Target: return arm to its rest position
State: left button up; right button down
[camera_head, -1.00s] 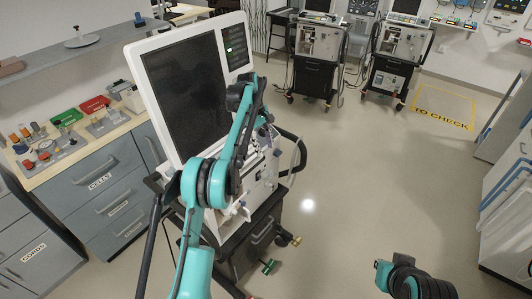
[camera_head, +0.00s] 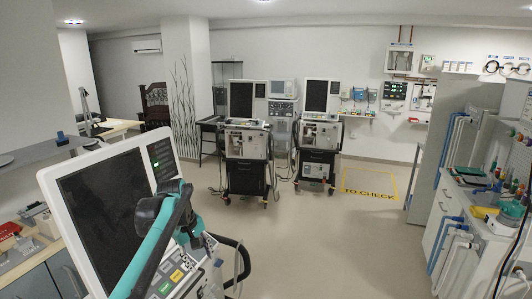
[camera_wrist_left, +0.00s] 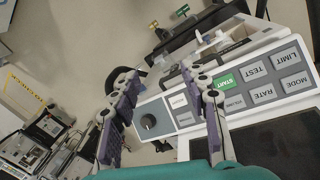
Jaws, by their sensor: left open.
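My left arm reaches up from the bottom of the head view, in front of the near ventilator's large dark screen (camera_head: 95,215). My left gripper (camera_head: 193,232) is small and partly hidden behind my wrist there, close to the ventilator's button panel (camera_head: 172,278). In the left wrist view, the two purple-padded fingers of the left gripper (camera_wrist_left: 160,95) stand apart with nothing between them. Behind them is the panel with a green START button (camera_wrist_left: 224,82) and a dark knob (camera_wrist_left: 148,122). I cannot tell whether a finger touches the panel. My right gripper is not in view.
Two more ventilators (camera_head: 247,140) (camera_head: 318,130) stand at the back. A yellow-marked TO CHECK floor area (camera_head: 370,184) lies right of them. A counter with hoses (camera_head: 470,200) lines the right side. The middle floor is clear.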

pick_arm(q)
jog(key=s+d+f+m+t+b, duration=0.1)
jog(key=s+m+t, duration=0.15)
jog(key=s, duration=0.55)
jog(key=s+d+m+t, duration=0.1)
jog(key=s+m, duration=0.2)
jog(key=s, duration=0.6)
jog(key=s+f+m+t+y+b, duration=0.1)
jog(key=s+f+m+t, duration=0.1)
jog(key=s+f, duration=0.6)
jog(key=s+m, duration=0.1)
jog(key=s, duration=0.2)
jog(key=shift+f, duration=0.4)
jog(key=shift+m, duration=0.25)
